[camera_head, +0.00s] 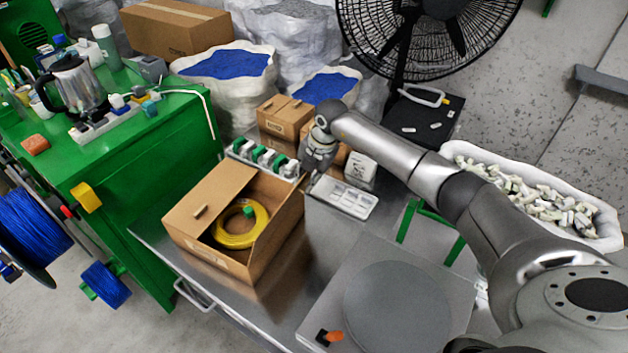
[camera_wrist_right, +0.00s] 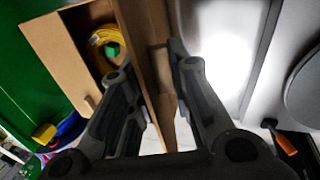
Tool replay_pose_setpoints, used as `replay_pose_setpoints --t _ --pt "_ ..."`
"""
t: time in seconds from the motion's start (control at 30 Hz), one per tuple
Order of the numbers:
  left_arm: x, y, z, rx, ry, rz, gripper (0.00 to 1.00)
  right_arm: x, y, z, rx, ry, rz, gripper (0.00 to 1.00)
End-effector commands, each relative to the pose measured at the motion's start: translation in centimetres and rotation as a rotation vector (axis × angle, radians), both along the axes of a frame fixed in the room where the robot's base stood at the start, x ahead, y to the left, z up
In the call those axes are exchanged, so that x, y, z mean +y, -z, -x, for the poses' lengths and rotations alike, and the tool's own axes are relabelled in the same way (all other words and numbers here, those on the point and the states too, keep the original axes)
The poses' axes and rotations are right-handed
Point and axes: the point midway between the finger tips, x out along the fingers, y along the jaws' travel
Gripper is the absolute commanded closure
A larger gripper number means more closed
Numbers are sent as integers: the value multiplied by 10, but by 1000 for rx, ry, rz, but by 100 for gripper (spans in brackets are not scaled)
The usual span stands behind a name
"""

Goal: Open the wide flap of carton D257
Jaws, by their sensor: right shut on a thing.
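A brown carton (camera_head: 185,248) stands on the metal table with a yellow cable coil (camera_head: 241,226) inside it. A wide cardboard flap (camera_head: 208,196) with a small tab covers its left part; the right part is open. No label D257 is readable. My right gripper (camera_head: 312,172) is at the carton's back right corner. In the right wrist view my right gripper (camera_wrist_right: 155,60) has one finger on each side of an upright cardboard panel (camera_wrist_right: 150,75) and is shut on it. Whether this panel is a flap or a wall is hard to tell. My left gripper is not in view.
A rack of green and white parts (camera_head: 262,158) stands just behind the carton. A white tray (camera_head: 342,197) lies to its right. A round grey plate (camera_head: 398,308) lies at the front right. Smaller closed cartons (camera_head: 284,117) stand behind.

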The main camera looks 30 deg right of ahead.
Motion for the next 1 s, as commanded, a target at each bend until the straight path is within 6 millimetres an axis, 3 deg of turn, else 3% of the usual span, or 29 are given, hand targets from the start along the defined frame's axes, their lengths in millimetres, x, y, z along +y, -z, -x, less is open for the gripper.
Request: replay_pose_setpoints --t 0.2,1.0 --pt "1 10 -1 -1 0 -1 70 10 -5 -14 19 -1 15 100" --pt "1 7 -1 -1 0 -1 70 9 -7 -13 16 1 12 100"
